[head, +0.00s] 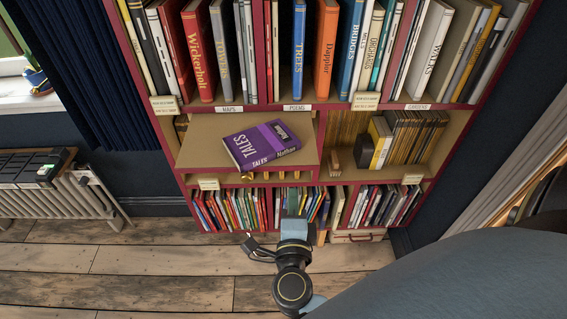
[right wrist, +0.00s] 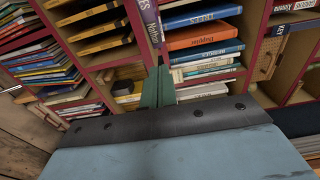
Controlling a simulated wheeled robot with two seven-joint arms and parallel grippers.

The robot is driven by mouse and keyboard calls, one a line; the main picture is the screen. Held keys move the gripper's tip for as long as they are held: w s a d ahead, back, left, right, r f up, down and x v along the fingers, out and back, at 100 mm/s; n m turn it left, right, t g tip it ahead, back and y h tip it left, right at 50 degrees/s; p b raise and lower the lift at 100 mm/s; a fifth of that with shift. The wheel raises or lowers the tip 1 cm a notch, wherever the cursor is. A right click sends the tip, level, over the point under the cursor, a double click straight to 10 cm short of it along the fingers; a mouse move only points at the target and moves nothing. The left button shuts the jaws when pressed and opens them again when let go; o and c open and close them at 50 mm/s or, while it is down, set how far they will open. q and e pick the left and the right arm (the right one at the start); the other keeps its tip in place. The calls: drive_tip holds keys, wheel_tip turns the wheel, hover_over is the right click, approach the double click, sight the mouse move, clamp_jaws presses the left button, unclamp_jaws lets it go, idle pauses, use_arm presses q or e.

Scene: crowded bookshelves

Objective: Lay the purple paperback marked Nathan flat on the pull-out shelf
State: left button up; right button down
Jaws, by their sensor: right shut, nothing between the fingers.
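The purple paperback (head: 262,145), marked TALES and Nathan, lies flat on the pull-out shelf (head: 200,130), turned at a slight angle, with its cover up. Its spine (right wrist: 149,24) also shows at the top of the right wrist view. My right gripper (head: 293,220) is in front of the bookcase, below the pull-out shelf and apart from the book. In the right wrist view its green fingers (right wrist: 158,87) are together with nothing between them. My left gripper is not in view.
Upright books, among them an orange Doppler (head: 324,50), fill the row above. Thin books (head: 235,208) fill the row below. A box of records (head: 405,140) is right of the pull-out shelf. A radiator (head: 60,185) stands at left. The wooden floor (head: 150,265) in front is clear.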

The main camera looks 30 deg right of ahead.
drive_tip(key=p, duration=0.1)
approach(281, 151)
drive_tip(key=d, duration=0.1)
drive_tip(key=w+d, duration=0.1)
drive_tip(key=d, duration=0.2)
drive_tip(key=shift+w+d, duration=0.2)
drive_tip(key=shift+w, duration=0.1)
drive_tip(key=shift+w+a+f, duration=0.1)
drive_tip(key=shift+w+a, duration=0.05)
drive_tip(key=shift+w, duration=0.45)
drive_tip(key=shift+w+a, duration=0.2)
drive_tip(key=shift+w, duration=0.35)
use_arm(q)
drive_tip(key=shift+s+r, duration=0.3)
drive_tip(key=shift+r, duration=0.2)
use_arm(e)
drive_tip(key=shift+w+a, duration=0.15)
drive_tip(key=shift+w, duration=0.45)
